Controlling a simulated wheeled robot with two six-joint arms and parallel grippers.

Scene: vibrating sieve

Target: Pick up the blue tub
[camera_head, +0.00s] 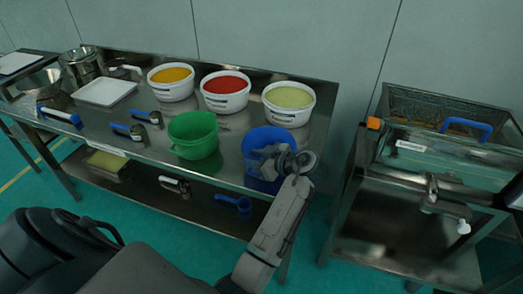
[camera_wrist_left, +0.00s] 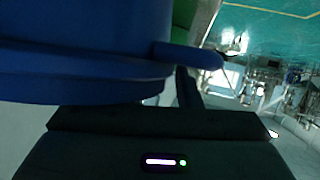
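The blue tub (camera_head: 262,136) stands at the front right of the steel table, right of a green tub (camera_head: 194,137). In the left wrist view the blue tub (camera_wrist_left: 80,45) fills the upper left, very close to the gripper body, with a blue part jutting right. The fingertips are hidden or too dark, so I cannot tell whether they close on the tub. My right gripper is not in view.
Behind stand white tubs of orange (camera_head: 171,83), red (camera_head: 226,91) and pale green (camera_head: 288,103) material. Blue-handled tools (camera_head: 128,130) and a white tray (camera_head: 104,92) lie left. A steel sink-like unit (camera_head: 420,200) stands right, across a gap. The lower shelf holds a blue scoop (camera_head: 236,203).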

